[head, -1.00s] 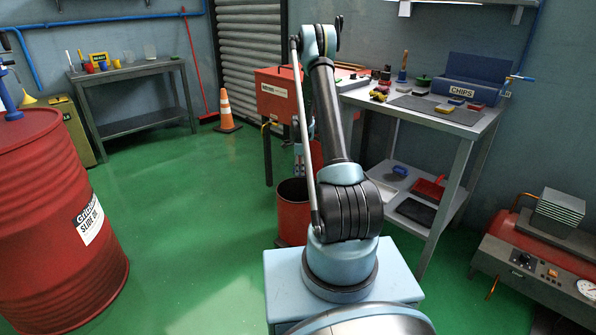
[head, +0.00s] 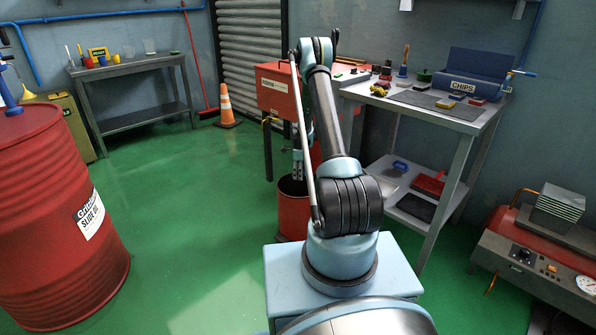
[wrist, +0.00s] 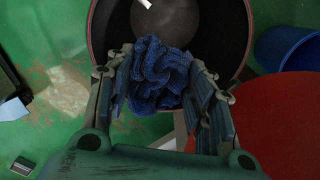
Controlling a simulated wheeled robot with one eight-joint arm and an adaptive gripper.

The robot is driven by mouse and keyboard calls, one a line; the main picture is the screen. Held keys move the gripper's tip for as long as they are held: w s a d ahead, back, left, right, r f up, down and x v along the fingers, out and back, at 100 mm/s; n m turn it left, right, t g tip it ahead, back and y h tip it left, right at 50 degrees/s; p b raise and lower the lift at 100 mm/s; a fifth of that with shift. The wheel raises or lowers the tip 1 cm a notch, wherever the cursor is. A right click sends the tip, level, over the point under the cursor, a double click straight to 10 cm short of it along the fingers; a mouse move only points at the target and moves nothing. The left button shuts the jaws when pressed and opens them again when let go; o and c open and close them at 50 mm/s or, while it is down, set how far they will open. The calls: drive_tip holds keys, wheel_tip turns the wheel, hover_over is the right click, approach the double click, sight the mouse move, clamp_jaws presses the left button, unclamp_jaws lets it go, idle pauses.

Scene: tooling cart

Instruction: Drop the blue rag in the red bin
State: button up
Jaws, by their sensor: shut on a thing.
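The blue rag (wrist: 160,72) is a crumpled dark-blue bundle held between the two fingers of my gripper (wrist: 163,85) in the wrist view. The red bin (head: 292,218) stands on the floor in front of the red cabinet in the head view. In the wrist view, its round rim (wrist: 244,58) and dark inside lie beyond the rag, which overlaps the opening. In the head view, my gripper (head: 298,168) points down just above the bin's mouth. The rag cannot be made out there. Its exact height over the rim is unclear.
A red cabinet (head: 280,90) stands behind the bin. A grey cart (head: 465,116) with a chips box (head: 475,75) and small tools is to the right. A large red drum (head: 50,215) stands left. Green floor between is clear, with an orange cone (head: 226,110) farther back.

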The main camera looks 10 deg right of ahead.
drive_tip(key=shift+f, duration=2.5)
drive_tip(key=o, duration=1.1)
drive_tip(key=shift+r, duration=0.15)
wheel_tip(320, 180, up, 12)
drive_tip(key=shift+f, duration=0.2)
drive_tip(key=shift+r, duration=0.1)
